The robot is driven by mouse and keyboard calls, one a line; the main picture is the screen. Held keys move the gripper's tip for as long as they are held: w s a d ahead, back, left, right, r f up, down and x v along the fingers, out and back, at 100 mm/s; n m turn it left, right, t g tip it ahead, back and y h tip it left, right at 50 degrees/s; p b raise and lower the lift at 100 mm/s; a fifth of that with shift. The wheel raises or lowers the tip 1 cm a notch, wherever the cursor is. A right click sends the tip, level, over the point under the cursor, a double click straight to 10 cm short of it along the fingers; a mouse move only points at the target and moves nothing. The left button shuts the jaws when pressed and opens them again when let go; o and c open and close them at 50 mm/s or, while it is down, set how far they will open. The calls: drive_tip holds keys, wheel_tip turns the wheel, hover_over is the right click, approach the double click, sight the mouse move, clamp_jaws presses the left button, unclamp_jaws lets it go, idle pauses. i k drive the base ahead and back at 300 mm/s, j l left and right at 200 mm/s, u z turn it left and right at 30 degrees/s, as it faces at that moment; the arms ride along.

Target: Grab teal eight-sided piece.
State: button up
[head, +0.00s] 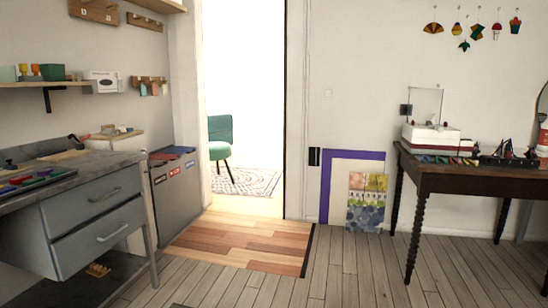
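I cannot make out a teal eight-sided piece in the head view. Small coloured pieces (33,182) lie on a dark tray on the grey workbench at the left, too small to tell their shapes. More small coloured pieces (440,160) lie along the front of the dark wooden table (452,180) at the right, also too small to tell. My gripper is not in view.
The workbench has two grey drawers (95,208). A grey bin unit (172,195) stands beside the open doorway, with a teal chair (221,138) beyond. A purple frame (326,185) and a patterned panel (367,203) lean on the wall. The middle floor (345,270) is clear.

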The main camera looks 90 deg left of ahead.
sight(56, 173)
drive_tip(key=u, duration=4.25)
